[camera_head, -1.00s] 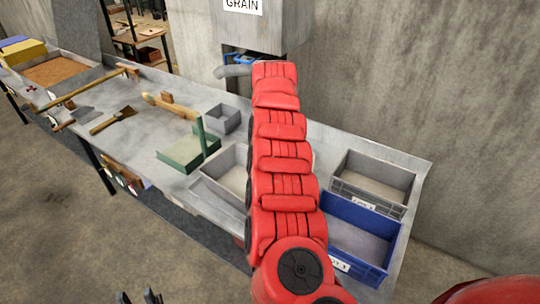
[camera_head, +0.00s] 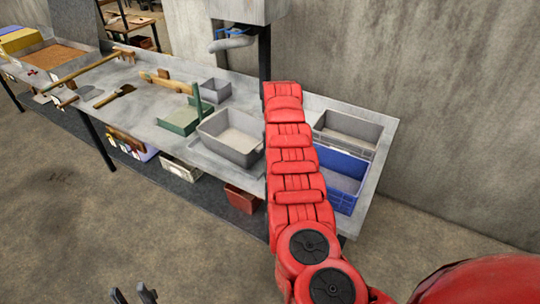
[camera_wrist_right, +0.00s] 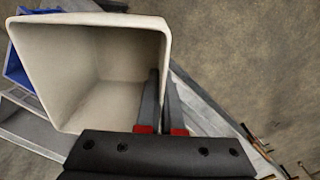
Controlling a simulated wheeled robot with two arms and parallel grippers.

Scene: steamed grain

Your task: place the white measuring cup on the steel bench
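The white measuring cup (camera_wrist_right: 95,65) fills the upper left of the right wrist view, its square mouth facing the camera; I see no contents. My right gripper (camera_wrist_right: 161,85) is shut on its wall, one finger inside the cup and one outside. In the head view my red right arm reaches over the steel bench (camera_head: 150,80); its gripper and the cup are hidden behind it. In the right wrist view the bench edge (camera_wrist_right: 205,95) runs diagonally beyond the cup. My left gripper (camera_head: 133,295) is empty at the bottom edge, its fingers apart.
A large grey bin (camera_head: 230,138), green tray (camera_head: 184,121) and small grey box (camera_head: 216,91) stand on the bench. Right of the arm are a blue crate (camera_head: 343,180) and grey crate (camera_head: 347,135). A spout (camera_head: 231,43) hangs behind. Wooden tools (camera_head: 98,70) lie farther left.

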